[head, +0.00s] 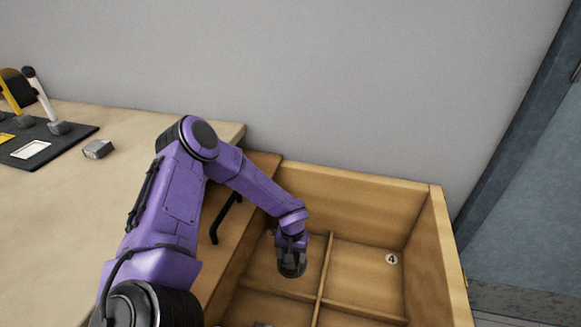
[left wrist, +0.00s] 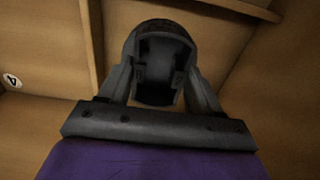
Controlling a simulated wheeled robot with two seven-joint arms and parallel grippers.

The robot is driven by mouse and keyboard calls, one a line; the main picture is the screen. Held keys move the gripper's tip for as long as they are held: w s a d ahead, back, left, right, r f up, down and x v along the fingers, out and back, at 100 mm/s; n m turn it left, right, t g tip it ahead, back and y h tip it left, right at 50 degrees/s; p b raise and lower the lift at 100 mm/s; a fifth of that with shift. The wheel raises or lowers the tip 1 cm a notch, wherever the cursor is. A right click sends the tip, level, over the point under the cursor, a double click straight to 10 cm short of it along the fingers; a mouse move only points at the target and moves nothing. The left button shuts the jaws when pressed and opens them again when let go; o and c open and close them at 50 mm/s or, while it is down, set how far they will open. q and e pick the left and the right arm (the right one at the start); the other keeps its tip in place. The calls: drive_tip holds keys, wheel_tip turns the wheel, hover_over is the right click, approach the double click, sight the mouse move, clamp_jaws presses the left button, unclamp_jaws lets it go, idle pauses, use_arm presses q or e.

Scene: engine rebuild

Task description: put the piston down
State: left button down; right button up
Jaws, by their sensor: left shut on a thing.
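The piston (left wrist: 160,45) is a dark grey, rounded piece with a hollow underside, seen close up in the left wrist view. My left gripper (left wrist: 158,88) is shut on it, one finger on each side. In the head view the left arm reaches over the wooden box, and the gripper (head: 291,250) points down with the dark piston (head: 291,264) at its tip. The piston is over the far left compartment, beside the one marked 4. I cannot tell whether it touches the floor of the box. My right gripper is not in view.
The wooden box (head: 437,230) has thin dividers (head: 324,270) and raised walls. A number 4 label (head: 391,258) marks its far right compartment. A workbench (head: 60,215) on the left carries a small grey metal block (head: 97,149) and a dark tray (head: 45,148) with upright parts.

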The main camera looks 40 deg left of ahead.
use_arm(q)
wheel_tip(320, 180, down, 6)
drive_tip(key=shift+r+b, duration=0.1)
drive_tip(key=shift+b, duration=0.45)
drive_tip(key=shift+c, duration=1)
unclamp_jaws()
drive_tip(key=shift+f, duration=0.2)
drive_tip(key=shift+r, duration=0.35)
wheel_tip(320, 180, up, 12)
drive_tip(key=p, duration=0.3)
drive_tip(key=shift+f, duration=0.15)
